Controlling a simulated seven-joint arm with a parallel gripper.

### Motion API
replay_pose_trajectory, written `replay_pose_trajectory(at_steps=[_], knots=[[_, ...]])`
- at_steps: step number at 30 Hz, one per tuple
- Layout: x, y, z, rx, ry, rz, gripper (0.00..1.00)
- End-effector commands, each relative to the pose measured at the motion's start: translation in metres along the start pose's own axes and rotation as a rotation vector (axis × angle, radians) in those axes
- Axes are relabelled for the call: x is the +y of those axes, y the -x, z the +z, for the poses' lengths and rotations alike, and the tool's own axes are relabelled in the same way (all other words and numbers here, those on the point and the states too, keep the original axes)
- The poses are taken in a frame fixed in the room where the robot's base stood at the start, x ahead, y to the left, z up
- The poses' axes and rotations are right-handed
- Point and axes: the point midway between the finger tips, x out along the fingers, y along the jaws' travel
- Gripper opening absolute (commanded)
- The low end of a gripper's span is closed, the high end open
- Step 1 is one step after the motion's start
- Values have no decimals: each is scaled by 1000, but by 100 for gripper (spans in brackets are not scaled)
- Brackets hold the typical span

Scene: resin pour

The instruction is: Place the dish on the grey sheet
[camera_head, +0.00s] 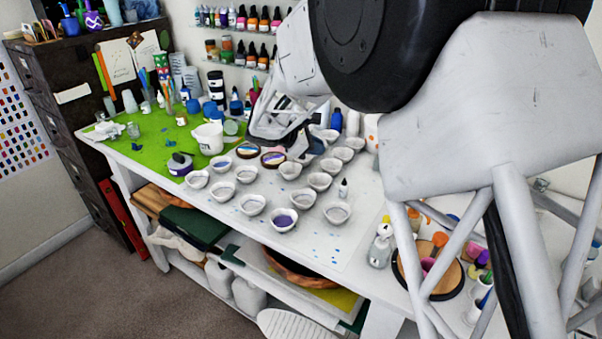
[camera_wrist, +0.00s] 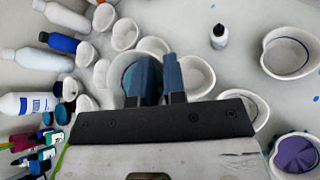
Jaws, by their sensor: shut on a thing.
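My gripper (camera_head: 308,146) is low over the back of the table among small white dishes. In the wrist view its two blue fingers (camera_wrist: 162,80) are close together, shut on what appears to be the wall of a white dish (camera_wrist: 200,76). The fingers hide much of this dish, and the arm hides it in the head view. I cannot tell whether it touches the table. A pale grey sheet (camera_head: 330,247) with blue flecks lies on the table under several white dishes, including one with purple contents (camera_head: 284,219).
Two brown-rimmed round pieces (camera_head: 273,159) lie near the gripper. A small bottle (camera_head: 343,188) stands among the dishes. The sheet's front right is mostly clear.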

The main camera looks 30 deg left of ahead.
Motion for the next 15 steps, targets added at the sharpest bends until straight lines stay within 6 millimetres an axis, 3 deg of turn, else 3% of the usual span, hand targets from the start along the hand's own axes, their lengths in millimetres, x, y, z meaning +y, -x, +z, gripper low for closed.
replay_pose_trajectory(at_steps=[9,15], knots=[[-2,78,-60,45,52,72,0],[-6,110,-83,64,73,100,0]])
